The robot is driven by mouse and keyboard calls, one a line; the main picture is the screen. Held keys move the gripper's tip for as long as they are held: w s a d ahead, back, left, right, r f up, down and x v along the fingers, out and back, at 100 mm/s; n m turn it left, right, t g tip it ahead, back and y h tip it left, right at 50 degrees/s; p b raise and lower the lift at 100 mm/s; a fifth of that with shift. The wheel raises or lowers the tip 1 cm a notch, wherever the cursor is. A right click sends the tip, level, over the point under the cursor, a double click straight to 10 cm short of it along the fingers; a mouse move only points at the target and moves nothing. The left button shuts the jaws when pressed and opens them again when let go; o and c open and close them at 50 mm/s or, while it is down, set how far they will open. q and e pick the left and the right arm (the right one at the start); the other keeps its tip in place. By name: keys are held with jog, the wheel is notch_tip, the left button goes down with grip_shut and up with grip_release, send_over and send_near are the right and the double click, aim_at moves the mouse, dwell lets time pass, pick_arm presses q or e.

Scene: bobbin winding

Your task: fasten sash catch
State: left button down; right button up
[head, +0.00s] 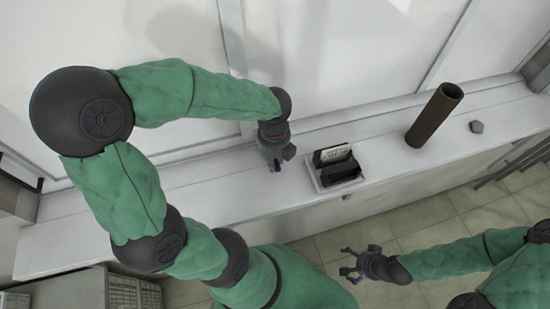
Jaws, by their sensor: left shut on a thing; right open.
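My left gripper (276,162) is at the foot of the white window sash (330,60), just above the sill. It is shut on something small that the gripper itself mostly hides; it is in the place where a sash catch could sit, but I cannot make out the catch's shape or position. My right gripper (352,266) is open and empty, over the floor in front of the sill, well away from the sash.
On the white sill (215,195), right of my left gripper, is a small tray (317,183) holding a black item and a pale labelled one. The sill between is clear.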

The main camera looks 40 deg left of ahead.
pick_arm(q)
jog(key=c, duration=1)
grip_release()
jog(key=shift+r, duration=0.1)
notch_tip(320, 180, up, 12)
jog(key=shift+f, duration=0.1)
